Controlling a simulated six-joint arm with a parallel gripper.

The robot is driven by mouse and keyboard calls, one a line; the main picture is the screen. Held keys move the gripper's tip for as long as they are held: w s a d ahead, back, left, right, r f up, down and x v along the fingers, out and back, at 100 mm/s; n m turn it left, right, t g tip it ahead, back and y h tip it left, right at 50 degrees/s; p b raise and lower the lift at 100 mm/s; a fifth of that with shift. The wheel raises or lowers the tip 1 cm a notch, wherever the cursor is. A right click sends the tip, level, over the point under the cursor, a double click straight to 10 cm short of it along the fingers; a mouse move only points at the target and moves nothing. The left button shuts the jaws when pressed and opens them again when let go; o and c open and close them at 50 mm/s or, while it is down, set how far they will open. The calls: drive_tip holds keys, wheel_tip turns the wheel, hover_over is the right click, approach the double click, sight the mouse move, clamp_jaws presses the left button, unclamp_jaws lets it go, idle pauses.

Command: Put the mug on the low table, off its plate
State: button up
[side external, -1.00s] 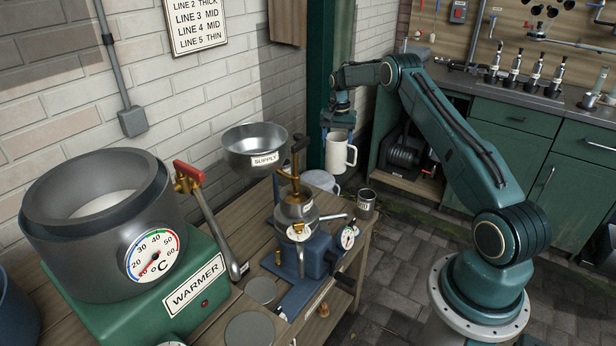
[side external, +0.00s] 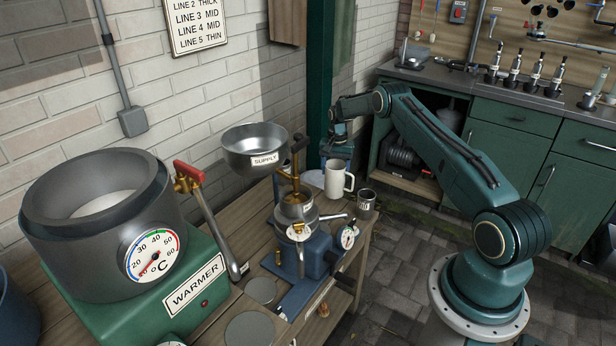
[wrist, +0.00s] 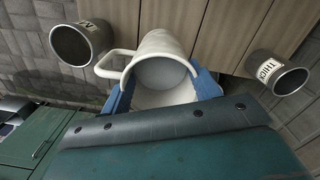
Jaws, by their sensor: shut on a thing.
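The white mug (side external: 335,180) is upright at the far end of the wooden table (side external: 243,163), with its handle to the right. It also shows in the wrist view (wrist: 162,42), with its open mouth towards the camera and its handle to the left. My gripper (side external: 337,152) is above it; its blue fingers (wrist: 165,90) are on either side of the mug, shut on it. I cannot tell whether the mug's base touches anything.
A metal cup (side external: 366,203) stands to the right of the mug. In the wrist view, a cup labelled THICK (wrist: 277,75) is right and another metal cup (wrist: 80,44) left. The supply bowl (side external: 254,147) and its machine are left of the mug.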

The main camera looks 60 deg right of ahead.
drive_tip(key=shift+f, duration=1.85)
drive_tip(key=shift+f, duration=0.15)
drive_tip(key=o, duration=1.7)
wheel_tip(320, 180, up, 12)
drive_tip(key=shift+d, duration=0.15)
drive_tip(key=shift+w, duration=0.1)
